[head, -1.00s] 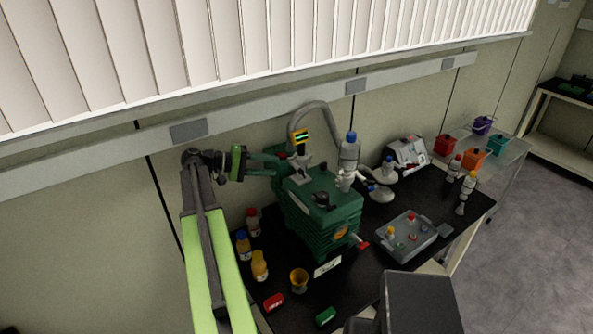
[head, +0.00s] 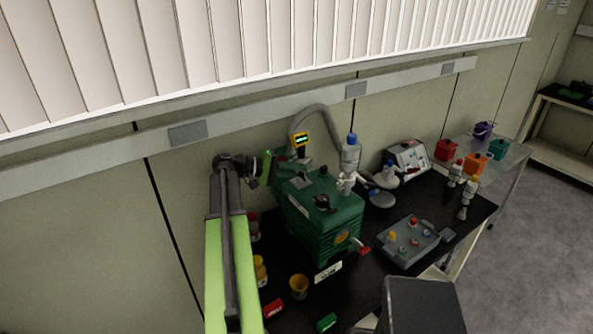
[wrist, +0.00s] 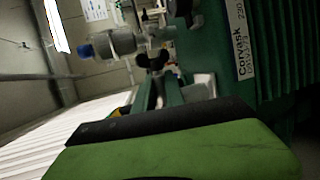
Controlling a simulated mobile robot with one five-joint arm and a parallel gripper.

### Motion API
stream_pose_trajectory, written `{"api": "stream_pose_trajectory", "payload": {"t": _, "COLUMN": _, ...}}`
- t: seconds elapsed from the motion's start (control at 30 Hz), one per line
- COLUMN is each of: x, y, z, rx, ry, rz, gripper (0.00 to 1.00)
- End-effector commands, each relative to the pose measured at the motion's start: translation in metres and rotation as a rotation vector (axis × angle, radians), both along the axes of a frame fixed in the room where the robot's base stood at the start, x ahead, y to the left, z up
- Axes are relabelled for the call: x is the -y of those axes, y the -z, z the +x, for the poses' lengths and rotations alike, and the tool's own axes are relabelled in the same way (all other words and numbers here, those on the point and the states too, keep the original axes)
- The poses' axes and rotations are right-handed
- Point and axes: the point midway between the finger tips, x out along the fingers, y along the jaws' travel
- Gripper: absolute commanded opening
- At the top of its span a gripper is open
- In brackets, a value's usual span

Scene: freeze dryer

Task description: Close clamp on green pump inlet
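The green vacuum pump (head: 325,228) stands on the black bench, and it also fills the right of the wrist view (wrist: 225,45). I cannot make out the clamp, as my gripper and the dim light cover that area. My gripper (head: 287,170) reaches in from the left, its fingertips close beside the inlet. In the wrist view my gripper's two green fingers (wrist: 159,88) run parallel with a gap between them. I cannot tell whether they touch the inlet.
Small bottles (head: 260,268) stand left of the pump, partly behind my arm.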

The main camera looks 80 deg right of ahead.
Motion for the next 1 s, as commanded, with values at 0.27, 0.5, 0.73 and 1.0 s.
{"api": "stream_pose_trajectory", "payload": {"t": 0.27, "x": -0.0001, "y": 0.0001, "z": 0.0003, "rx": 0.000, "ry": 0.000, "rz": 0.000, "gripper": 0.00}}
{"api": "stream_pose_trajectory", "payload": {"t": 0.5, "x": -0.0002, "y": 0.0002, "z": 0.0005, "rx": 0.001, "ry": 0.000, "rz": 0.000, "gripper": 0.00}}
{"api": "stream_pose_trajectory", "payload": {"t": 0.73, "x": -0.0003, "y": 0.0002, "z": 0.0006, "rx": 0.001, "ry": 0.000, "rz": 0.000, "gripper": 0.00}}
{"api": "stream_pose_trajectory", "payload": {"t": 1.0, "x": -0.0004, "y": 0.0004, "z": 0.0007, "rx": 0.001, "ry": 0.000, "rz": 0.000, "gripper": 0.00}}
